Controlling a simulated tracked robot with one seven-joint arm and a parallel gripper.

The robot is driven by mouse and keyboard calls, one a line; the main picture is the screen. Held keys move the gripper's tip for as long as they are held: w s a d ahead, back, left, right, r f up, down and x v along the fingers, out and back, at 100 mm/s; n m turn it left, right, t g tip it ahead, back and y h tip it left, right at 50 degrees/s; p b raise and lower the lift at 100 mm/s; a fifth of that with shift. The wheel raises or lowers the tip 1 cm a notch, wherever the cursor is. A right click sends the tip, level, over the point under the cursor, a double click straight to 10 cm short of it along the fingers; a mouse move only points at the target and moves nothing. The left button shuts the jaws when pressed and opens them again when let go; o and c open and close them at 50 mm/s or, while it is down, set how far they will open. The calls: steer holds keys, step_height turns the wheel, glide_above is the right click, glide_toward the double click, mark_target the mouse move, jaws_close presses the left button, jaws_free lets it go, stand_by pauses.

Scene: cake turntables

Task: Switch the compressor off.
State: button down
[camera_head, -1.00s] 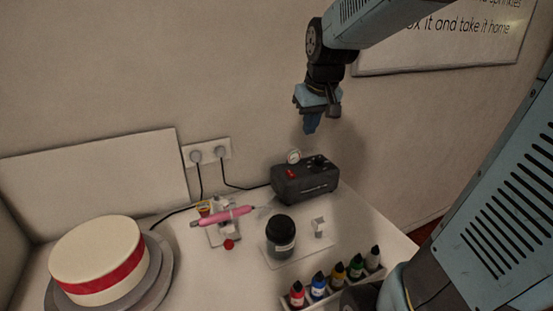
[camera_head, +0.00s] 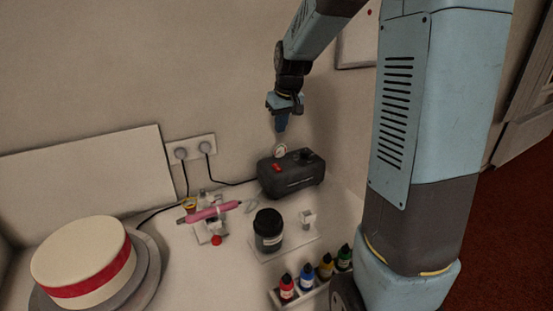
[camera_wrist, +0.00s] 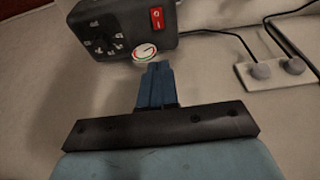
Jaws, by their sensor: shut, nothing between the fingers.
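The compressor (camera_head: 291,175) is a dark grey box at the back of the table against the wall. Which way the switch is pressed I cannot tell. My gripper (camera_head: 281,124) points down above the compressor, apart from it. In the wrist view my gripper (camera_wrist: 155,68) is shut and empty, its tips close to the gauge in the picture.
A pink airbrush (camera_head: 212,212) rests on a holder left of the compressor. A dark jar (camera_head: 268,231) and several colour bottles (camera_head: 307,278) stand in front. A cake (camera_head: 83,262) sits on a turntable at left. A double wall socket (camera_head: 191,149) has two cables plugged in.

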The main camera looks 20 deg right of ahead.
steer(key=shift+s, duration=0.1)
stand_by(0.3)
steer(key=shift+s+d+r, duration=0.1)
steer(key=shift+s+d, duration=0.05)
steer(key=shift+s, duration=0.55)
steer(key=v, duration=1.3)
steer(key=shift+s+r, duration=0.3)
steer(key=shift+s, duration=0.05)
steer(key=shift+d, duration=0.1)
steer(key=s+f+m+t, duration=0.1)
steer(key=s+f, duration=0.1)
steer(key=s, duration=0.9)
steer(key=s+a+f+m+t, duration=0.1)
steer(key=s+f, duration=0.1)
steer(key=s, duration=1)
steer(key=shift+s+a+f+h, duration=0.15)
steer(key=shift+s+a+h, duration=0.15)
steer(key=shift+a, duration=0.05)
